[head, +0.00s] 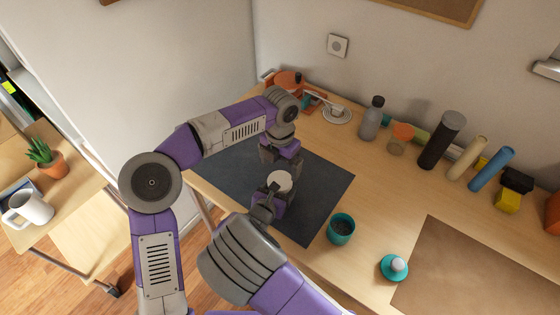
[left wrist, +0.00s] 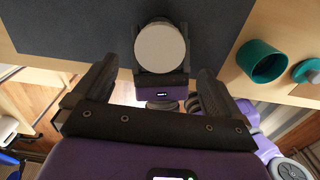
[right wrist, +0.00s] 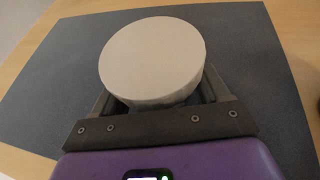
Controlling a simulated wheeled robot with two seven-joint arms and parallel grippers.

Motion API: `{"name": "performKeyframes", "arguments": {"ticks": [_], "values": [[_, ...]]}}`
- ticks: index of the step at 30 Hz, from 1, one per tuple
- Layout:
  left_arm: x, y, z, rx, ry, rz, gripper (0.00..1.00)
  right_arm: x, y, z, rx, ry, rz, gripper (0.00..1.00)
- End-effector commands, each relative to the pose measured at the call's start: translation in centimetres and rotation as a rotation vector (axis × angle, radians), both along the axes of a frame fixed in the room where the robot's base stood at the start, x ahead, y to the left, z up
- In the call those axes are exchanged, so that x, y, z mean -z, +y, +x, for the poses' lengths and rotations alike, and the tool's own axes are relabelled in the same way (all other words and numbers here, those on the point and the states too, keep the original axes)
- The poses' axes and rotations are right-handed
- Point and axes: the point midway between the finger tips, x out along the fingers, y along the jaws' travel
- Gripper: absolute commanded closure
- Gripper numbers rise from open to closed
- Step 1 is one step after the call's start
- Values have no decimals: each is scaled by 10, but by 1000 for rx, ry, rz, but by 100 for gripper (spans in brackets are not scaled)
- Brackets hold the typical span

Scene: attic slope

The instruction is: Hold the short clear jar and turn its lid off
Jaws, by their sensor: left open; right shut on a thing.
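A round off-white lid (head: 280,181) tops the short jar, over the dark mat (head: 222,165). The lid also shows in the left wrist view (left wrist: 161,47) and the right wrist view (right wrist: 152,58). The jar's body is mostly hidden under the lid and between my right fingers. My right gripper (head: 268,201) is shut on the jar just below the lid.
A teal cup (head: 341,231) and a teal piece with a pale knob (head: 394,267) stand right of the mat. A grey bottle (head: 370,122), an orange-topped jar (head: 401,139) and a black cylinder (head: 440,143) line the wall. A brown mat (head: 480,275) lies at the right.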

Motion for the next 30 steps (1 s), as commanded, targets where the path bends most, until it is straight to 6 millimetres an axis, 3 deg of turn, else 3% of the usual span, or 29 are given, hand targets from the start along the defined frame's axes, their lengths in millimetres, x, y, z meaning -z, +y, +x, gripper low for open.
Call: {"name": "performKeyframes", "arguments": {"ticks": [6,12,23,25,30], "values": [[37,1,-1,-2,5,2,1,0,0,0,0,-1,0,100],[60,1,0,-3,2,0,1,0,0,0,0,-1,0,100],[66,1,0,-4,1,1,1,0,0,0,0,-1,0,100],[66,1,0,-4,1,1,7,0,0,0,0,-1,0,100],[66,0,0,-4,0,0,33,0,0,0,0,-1,0,100]]}}
